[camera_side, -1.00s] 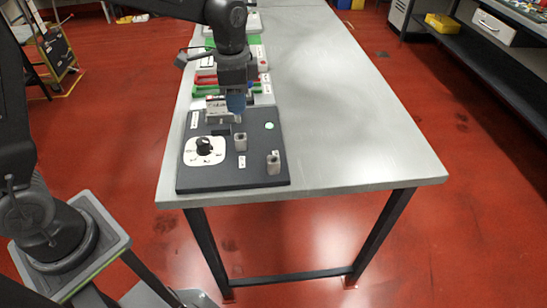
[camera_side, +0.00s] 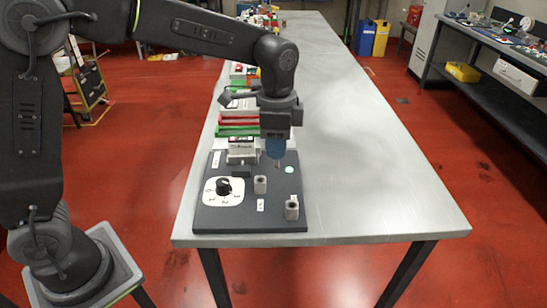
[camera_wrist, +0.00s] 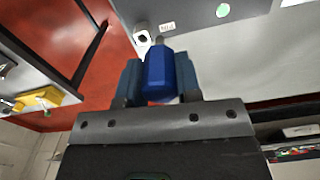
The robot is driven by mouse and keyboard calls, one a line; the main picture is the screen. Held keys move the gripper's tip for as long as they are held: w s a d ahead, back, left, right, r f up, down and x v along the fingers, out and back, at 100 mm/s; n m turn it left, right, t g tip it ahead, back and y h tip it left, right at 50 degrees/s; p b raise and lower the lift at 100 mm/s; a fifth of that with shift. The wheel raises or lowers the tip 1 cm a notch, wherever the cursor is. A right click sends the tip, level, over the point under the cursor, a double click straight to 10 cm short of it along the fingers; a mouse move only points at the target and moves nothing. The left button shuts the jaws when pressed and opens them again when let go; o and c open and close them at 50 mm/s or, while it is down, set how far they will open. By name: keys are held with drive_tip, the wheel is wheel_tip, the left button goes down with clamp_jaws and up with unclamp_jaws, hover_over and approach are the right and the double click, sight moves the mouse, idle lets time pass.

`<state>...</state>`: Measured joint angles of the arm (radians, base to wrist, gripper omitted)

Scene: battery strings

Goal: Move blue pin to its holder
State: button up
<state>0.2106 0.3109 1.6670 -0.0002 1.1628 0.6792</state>
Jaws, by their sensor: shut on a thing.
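My gripper (camera_side: 276,148) is shut on the blue pin (camera_wrist: 160,76), which points down with its grey metal tip showing below the fingers. In the side view the pin's tip (camera_side: 278,163) hangs above the dark board (camera_side: 240,217), behind the two grey holders. One grey holder (camera_side: 260,185) stands near the board's middle. The other grey holder (camera_side: 292,208) stands at its front right. In the wrist view a holder with a dark hole (camera_wrist: 142,38) shows just left of the pin's tip. The pin is apart from both holders. The small labels cannot be read.
A black knob on a white dial (camera_side: 223,188) is at the board's front left. A lit green button (camera_side: 289,170) lies right of the gripper. Red and green racks (camera_side: 238,120) stand behind the board. The table's right side (camera_side: 380,170) is clear.

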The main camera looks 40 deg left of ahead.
drive_tip(key=shift+m, duration=0.6)
drive_tip(key=d, duration=0.5)
drive_tip(key=shift+s+d+r, duration=0.2)
drive_tip(key=shift+s, duration=0.15)
drive_tip(key=shift+f, duration=0.1)
drive_tip(key=shift+f, duration=2.8)
drive_tip(key=shift+f, duration=2.35)
drive_tip(key=o, duration=1.1)
